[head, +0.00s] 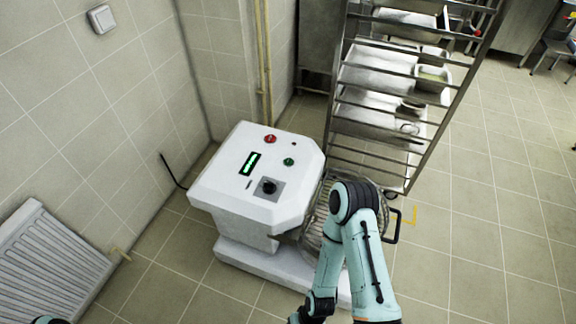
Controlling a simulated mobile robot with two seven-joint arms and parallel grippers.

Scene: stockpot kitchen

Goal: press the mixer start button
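The mixer (226,196) is a white machine standing on the tiled floor by the wall corner. Its sloped top panel carries a green button (289,162), a red button (270,139), a lit green display (250,163) and a black knob (268,186). The green button is unobstructed; I cannot read labels at this size. My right arm, teal with dark joints, bends in front of the mixer's wire-guarded bowl (313,226) and partly hides it. Neither gripper shows; only a small piece of mine appears at the bottom left edge.
A metal rack (376,112) with trays and containers stands behind and right of the mixer. A white radiator (52,262) is at the lower left wall. A black handle (397,228) sticks out right of my arm. Floor at the right (480,230) is clear.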

